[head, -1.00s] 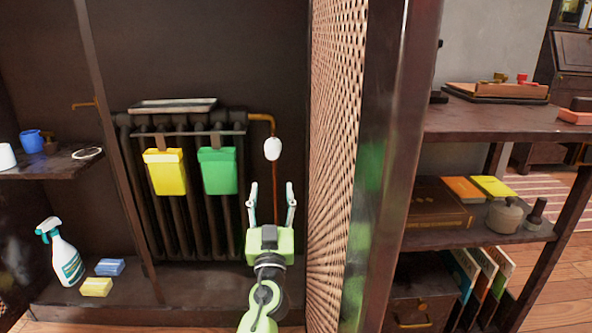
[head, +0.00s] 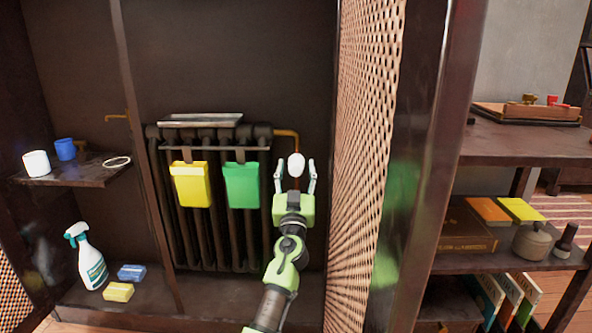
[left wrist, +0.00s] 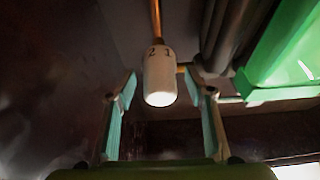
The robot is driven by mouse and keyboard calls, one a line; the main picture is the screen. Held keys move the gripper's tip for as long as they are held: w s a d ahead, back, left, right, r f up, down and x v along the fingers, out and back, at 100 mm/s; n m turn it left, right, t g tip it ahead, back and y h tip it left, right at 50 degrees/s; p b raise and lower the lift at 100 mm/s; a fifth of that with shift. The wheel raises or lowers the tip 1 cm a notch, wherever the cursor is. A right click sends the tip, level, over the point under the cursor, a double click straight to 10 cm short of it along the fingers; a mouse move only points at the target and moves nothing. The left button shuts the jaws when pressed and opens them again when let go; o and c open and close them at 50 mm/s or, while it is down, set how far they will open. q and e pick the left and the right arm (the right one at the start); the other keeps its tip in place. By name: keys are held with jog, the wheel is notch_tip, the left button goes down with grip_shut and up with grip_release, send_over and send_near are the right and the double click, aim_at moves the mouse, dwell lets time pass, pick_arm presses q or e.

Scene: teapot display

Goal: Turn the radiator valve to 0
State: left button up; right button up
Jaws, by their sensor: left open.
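The radiator valve (head: 296,164) is a white rounded knob below a copper pipe at the right end of the dark radiator (head: 200,235). In the left wrist view the valve (left wrist: 160,78) shows the digits 2 and 1 near its pipe end; no 0 can be made out. My left gripper (head: 296,176) is open, with its fingers on either side of the valve in the head view. In the left wrist view the gripper (left wrist: 160,105) has the valve between and beyond its fingertips, with gaps on both sides. My right gripper is not in view.
A yellow container (head: 192,185) and a green container (head: 241,186) hang on the radiator, left of the valve. A woven panel (head: 365,170) stands close on the right. A spray bottle (head: 88,258) and sponges (head: 118,292) are at the lower left.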

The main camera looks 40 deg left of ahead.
pick_arm(q)
jog(key=shift+w, duration=0.1)
jog(key=c, duration=1.1)
jog(key=shift+c, duration=0.2)
